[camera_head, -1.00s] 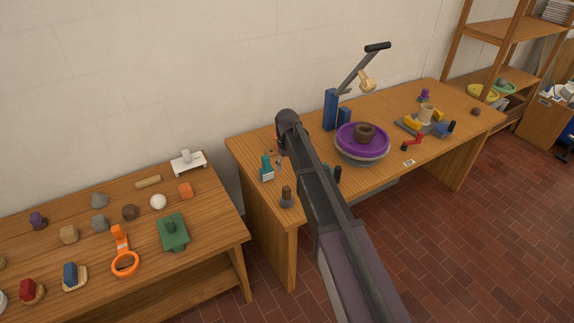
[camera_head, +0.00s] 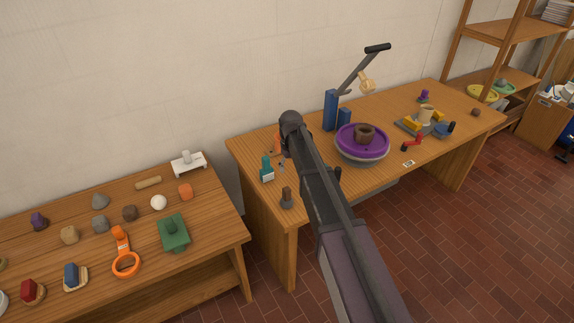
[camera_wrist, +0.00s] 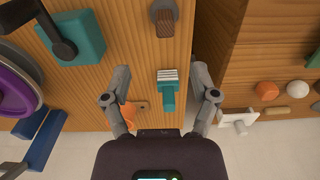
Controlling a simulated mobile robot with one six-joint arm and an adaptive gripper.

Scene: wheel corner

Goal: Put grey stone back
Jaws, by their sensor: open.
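Two grey stones lie on the left table in the head view, a paler one (camera_head: 100,201) further back and another (camera_head: 100,224) just in front of it. I cannot tell which one the task means. My gripper (camera_wrist: 161,78) is open and empty in the wrist view, above the left end of the wheel table (camera_head: 262,198). Between and below its fingers is a teal tool with white stripes (camera_wrist: 167,90), with an orange item (camera_wrist: 138,112) beside it. In the head view my arm hides the gripper. No grey stone shows in the wrist view.
The purple wheel (camera_head: 352,150) stands mid-table with a brown lump (camera_head: 365,133) on it. A blue post with a lever (camera_head: 330,110) rises behind. A dark upright tool (camera_head: 287,197) stands near the table's left front. A gap separates the two tables. The left table (camera_head: 205,232) holds several items.

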